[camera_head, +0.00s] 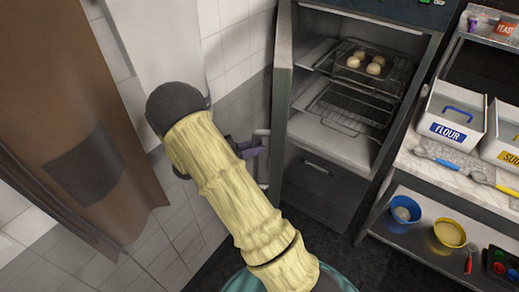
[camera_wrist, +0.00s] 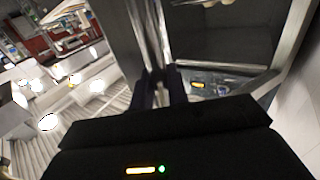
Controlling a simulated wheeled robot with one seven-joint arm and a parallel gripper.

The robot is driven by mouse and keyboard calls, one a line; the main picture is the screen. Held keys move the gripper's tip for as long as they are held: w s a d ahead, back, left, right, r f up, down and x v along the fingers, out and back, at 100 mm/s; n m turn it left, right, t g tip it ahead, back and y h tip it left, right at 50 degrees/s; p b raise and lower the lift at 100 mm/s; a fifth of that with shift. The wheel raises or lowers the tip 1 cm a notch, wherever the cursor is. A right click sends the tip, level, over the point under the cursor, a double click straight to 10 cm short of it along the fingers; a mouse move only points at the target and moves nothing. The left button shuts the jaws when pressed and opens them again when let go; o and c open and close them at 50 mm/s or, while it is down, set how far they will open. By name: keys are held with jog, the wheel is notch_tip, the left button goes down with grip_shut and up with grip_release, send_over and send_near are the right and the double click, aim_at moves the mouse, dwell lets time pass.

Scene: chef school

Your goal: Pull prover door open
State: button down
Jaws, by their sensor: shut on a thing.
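The prover (camera_head: 325,135) is a tall dark grey cabinet right of centre in the head view. Its door (camera_head: 282,80) stands swung open on the left side, seen nearly edge-on, so the inside shows. My gripper (camera_head: 258,146) is at the door's outer side, shut on the door handle (camera_head: 262,132). In the wrist view the purple fingers of my gripper (camera_wrist: 165,88) close around the metal handle (camera_wrist: 157,95) at mid picture. My arm hides part of the lower door.
Dough balls (camera_head: 364,62) sit on the upper wire rack (camera_head: 345,75) inside the prover. To the right, a shelf unit (camera_head: 440,178) carries a flour bin (camera_head: 455,115), a blue bowl (camera_head: 405,212) and a yellow bowl (camera_head: 449,234).

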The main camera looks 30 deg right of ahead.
jog(key=shift+w+a+r, duration=0.1)
jog(key=shift+w+a, duration=0.05)
jog(key=shift+w, duration=0.1)
jog(key=c, duration=1.5)
grip_release()
jog(key=shift+o, duration=0.2)
